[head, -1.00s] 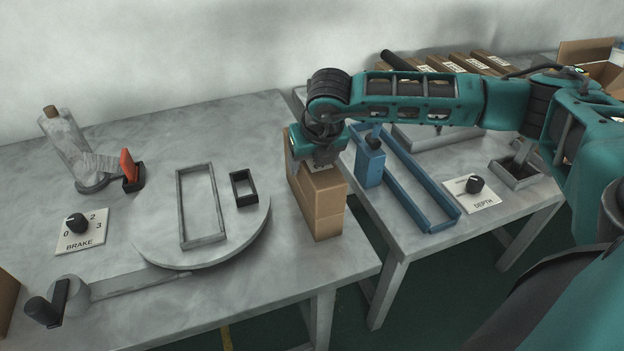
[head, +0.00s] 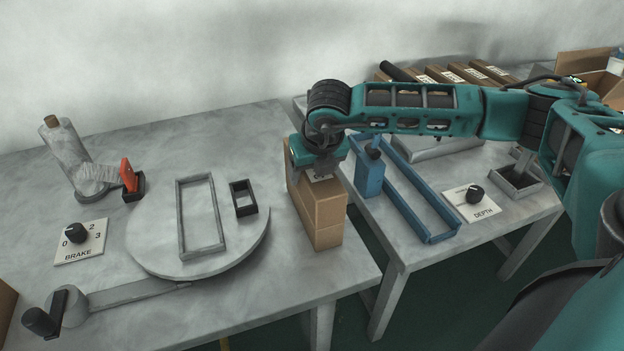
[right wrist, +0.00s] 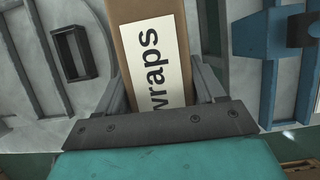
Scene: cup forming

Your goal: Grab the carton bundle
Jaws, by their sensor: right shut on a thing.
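The carton bundle (head: 322,212) is a brown cardboard block standing at the right edge of the left table. In the right wrist view the carton bundle (right wrist: 132,12) shows a white label reading "wraps" between the two fingers. My right gripper (head: 318,172) is over the top of the bundle and is shut on it, with a finger on each side. It also shows in the right wrist view (right wrist: 160,95). The bundle's underside cannot be seen clearly. My left gripper is not in view.
A round turntable (head: 150,240) with a grey frame (head: 182,215) and a small black frame (head: 243,198) lies left of the bundle. A blue rail frame (head: 420,190) and a depth dial (head: 474,195) are on the right table. Several cartons (head: 455,76) lie behind.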

